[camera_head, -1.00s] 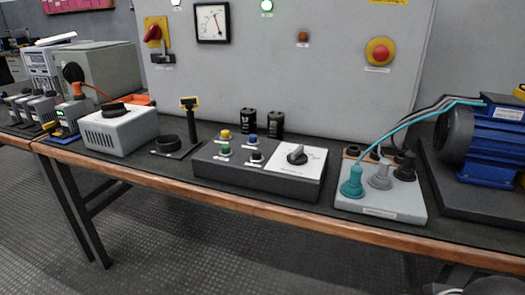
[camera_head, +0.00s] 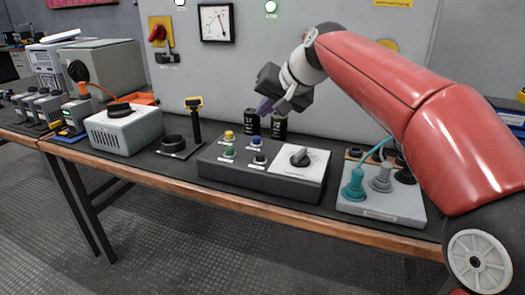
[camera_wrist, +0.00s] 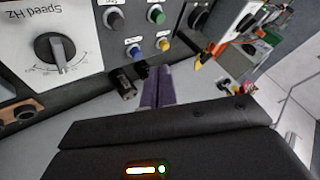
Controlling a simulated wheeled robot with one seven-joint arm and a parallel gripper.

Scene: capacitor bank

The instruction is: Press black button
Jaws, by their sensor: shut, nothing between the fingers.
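The black button (camera_head: 259,159) is at the front right of a group of coloured buttons on a dark control box (camera_head: 225,171). In the wrist view the black button (camera_wrist: 114,19) shows upside down near the top, beside the green button (camera_wrist: 156,15). The blue button (camera_wrist: 136,52) and yellow button (camera_wrist: 163,44) are nearer to the fingertips. My gripper (camera_head: 265,108) is shut and empty.
A rotary knob (camera_head: 300,157) on a white plate is right of the buttons. A grey socket box (camera_head: 380,204) with a teal cable stands further right. A black puck-like knob and yellow-topped post (camera_head: 195,120) stand left. Black cylinders (camera_head: 279,127) stand behind the box.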

